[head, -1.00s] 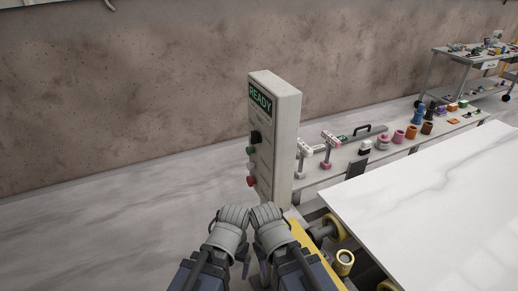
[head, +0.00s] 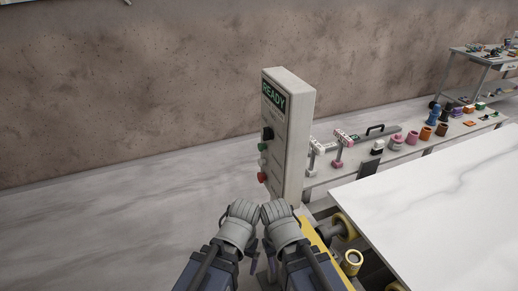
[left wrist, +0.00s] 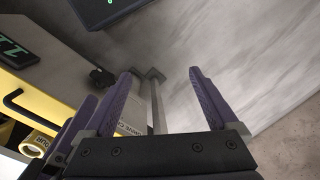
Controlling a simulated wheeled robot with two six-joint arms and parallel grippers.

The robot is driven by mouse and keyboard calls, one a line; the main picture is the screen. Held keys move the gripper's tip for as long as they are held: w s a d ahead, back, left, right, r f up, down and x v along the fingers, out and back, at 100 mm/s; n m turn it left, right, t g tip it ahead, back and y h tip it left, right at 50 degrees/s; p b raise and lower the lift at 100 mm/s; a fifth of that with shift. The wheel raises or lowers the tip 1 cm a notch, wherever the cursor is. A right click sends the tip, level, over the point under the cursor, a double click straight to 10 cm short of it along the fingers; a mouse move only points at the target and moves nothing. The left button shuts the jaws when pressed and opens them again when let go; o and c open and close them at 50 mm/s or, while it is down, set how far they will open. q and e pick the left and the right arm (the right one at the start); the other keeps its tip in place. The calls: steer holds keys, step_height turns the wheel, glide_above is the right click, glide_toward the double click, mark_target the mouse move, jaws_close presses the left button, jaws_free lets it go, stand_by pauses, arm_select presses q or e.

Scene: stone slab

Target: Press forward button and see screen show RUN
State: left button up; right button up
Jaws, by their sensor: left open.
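The upright pale control box (head: 297,140) stands in the middle of the head view. Its screen (head: 274,97) reads READY in green. Below it, down the front face, are a black knob (head: 267,133), a green button (head: 263,147), a pale button (head: 263,162) and a red button (head: 262,177). No button label is readable. My left gripper (left wrist: 164,88) shows purple fingers spread apart with nothing between them in the left wrist view. In the head view both my arms are low in front of the box, apart from the buttons. My right gripper (head: 268,256) is mostly hidden by its arm.
A white marble slab (head: 450,200) lies at the right beside yellow-ended rollers (head: 345,226). A long low bench (head: 405,150) behind it holds tools and several coloured cylinders. A cart (head: 485,70) stands at the back right. The floor (head: 120,220) left of the box is clear.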

arm_select(q)
steer(key=shift+c, duration=0.4)
jaws_close()
stand_by(1.3)
